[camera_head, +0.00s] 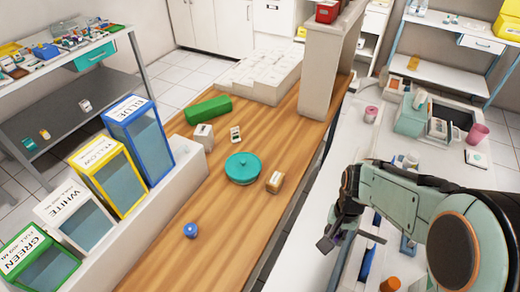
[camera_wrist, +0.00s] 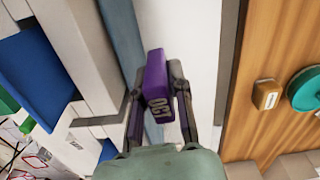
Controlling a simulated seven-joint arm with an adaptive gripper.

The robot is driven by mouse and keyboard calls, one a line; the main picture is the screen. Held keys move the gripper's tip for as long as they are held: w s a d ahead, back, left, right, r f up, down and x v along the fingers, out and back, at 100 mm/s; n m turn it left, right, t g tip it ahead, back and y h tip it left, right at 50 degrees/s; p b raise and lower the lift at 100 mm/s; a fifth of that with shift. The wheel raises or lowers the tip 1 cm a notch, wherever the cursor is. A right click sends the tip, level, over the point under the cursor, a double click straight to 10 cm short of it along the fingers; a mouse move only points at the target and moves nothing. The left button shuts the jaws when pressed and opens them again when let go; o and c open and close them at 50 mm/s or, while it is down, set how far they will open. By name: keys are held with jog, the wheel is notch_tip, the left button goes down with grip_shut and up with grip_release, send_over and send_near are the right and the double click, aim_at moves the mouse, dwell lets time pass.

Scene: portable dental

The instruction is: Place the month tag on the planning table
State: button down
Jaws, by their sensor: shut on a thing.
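The month tag is a purple block marked OCT (camera_wrist: 157,78). My gripper (camera_wrist: 158,92) is shut on it, with one finger on each side. In the head view my gripper (camera_head: 338,228) holds the tag (camera_head: 327,243) over the white counter side, to the right of the wooden table (camera_head: 205,250). The tag is small and dark there, and its lettering cannot be read. The wooden table also shows at the right of the wrist view (camera_wrist: 258,125). No label names it as the planning table.
On the wooden table are a teal round dish (camera_head: 242,168), a tan block (camera_head: 274,182), a green block (camera_head: 208,109), a small white box (camera_head: 204,136) and a blue ball (camera_head: 190,230). Labelled bins (camera_head: 140,140) line its left. Its front is mostly clear. A beige upright panel (camera_head: 322,65) stands behind.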

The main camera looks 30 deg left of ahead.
jog(key=shift+n, duration=1)
jog(key=s+a+n, duration=1.5)
jog(key=s+a, duration=0.6)
jog(key=s, duration=0.3)
send_over(164, 272)
jog(key=d, duration=0.1)
notch_tip(164, 272, down, 9)
jog(key=shift+r, duration=0.15)
jog(key=shift+a+f, duration=0.35)
jog(key=shift+f, duration=0.8)
jog(key=shift+a+f, duration=0.1)
jog(key=shift+f, duration=0.8)
jog(key=shift+f, duration=0.15)
